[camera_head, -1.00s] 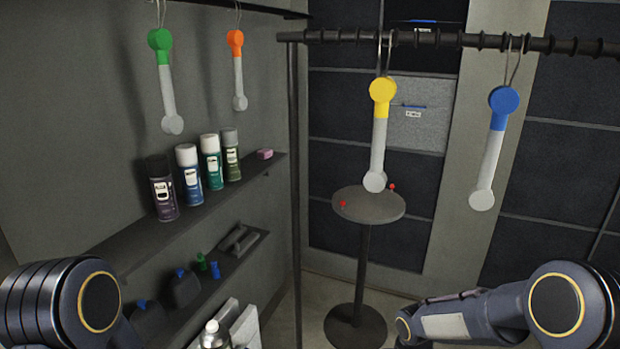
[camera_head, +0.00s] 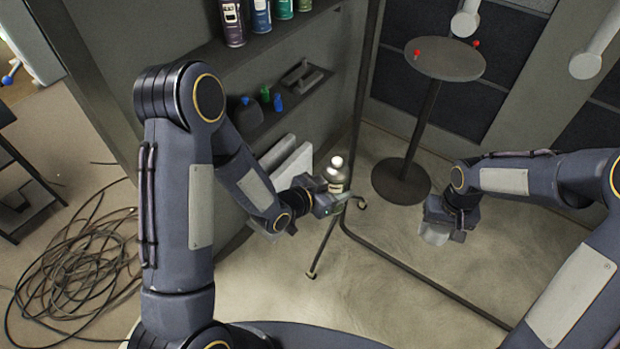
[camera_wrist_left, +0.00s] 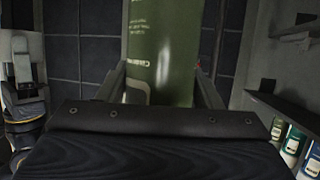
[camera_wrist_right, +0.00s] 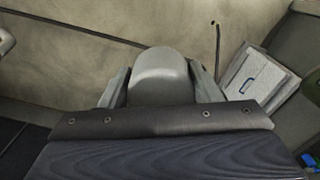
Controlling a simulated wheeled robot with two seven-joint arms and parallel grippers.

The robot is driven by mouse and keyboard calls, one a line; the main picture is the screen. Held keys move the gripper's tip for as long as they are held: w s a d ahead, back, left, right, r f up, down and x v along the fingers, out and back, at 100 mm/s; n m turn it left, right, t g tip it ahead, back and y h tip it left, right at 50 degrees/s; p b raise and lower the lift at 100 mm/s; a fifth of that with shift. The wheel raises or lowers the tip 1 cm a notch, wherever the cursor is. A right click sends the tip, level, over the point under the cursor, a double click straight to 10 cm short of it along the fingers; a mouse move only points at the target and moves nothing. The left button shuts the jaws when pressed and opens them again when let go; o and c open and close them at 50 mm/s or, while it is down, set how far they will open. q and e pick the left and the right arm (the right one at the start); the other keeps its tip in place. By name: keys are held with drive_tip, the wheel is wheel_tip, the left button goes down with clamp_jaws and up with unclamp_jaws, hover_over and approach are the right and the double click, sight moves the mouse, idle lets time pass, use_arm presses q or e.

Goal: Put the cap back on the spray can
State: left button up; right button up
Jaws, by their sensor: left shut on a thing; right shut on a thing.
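A dark green spray can (camera_head: 337,178) with a bare pale nozzle on top stands upright in my left gripper (camera_head: 334,199). Its green printed body fills the middle of the left wrist view (camera_wrist_left: 165,50), between the two fingers. My right gripper (camera_head: 437,226) is to the right of the can and apart from it, pointing downward. It is shut on a grey rounded cap (camera_wrist_right: 160,75), which shows between its fingers in the right wrist view. In the head view the cap (camera_head: 434,236) is small and partly hidden by the gripper.
A wall shelf (camera_head: 262,42) with several capped spray cans is at the upper left. A lower shelf (camera_head: 292,104) holds small items. A round table (camera_head: 446,66) stands at the back. A black rail frame (camera_head: 430,277) runs along the floor. Cables (camera_head: 85,250) lie at the left.

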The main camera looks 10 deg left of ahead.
use_arm(q)
drive_tip(key=shift+w+d+f+m+h, duration=0.1)
drive_tip(key=shift+d+f+m+h, duration=0.1)
drive_tip(key=shift+d+m+h, duration=0.55)
drive_tip(key=shift+d+n+g+y, duration=0.15)
drive_tip(key=shift+n+g+y, duration=0.1)
drive_tip(key=shift+g+y, duration=0.1)
use_arm(e)
wheel_tip(320, 180, up, 18)
drive_tip(key=n, duration=0.7)
hover_over(346, 171)
drive_tip(key=shift+r, duration=0.1)
drive_tip(key=shift+f, duration=2.05)
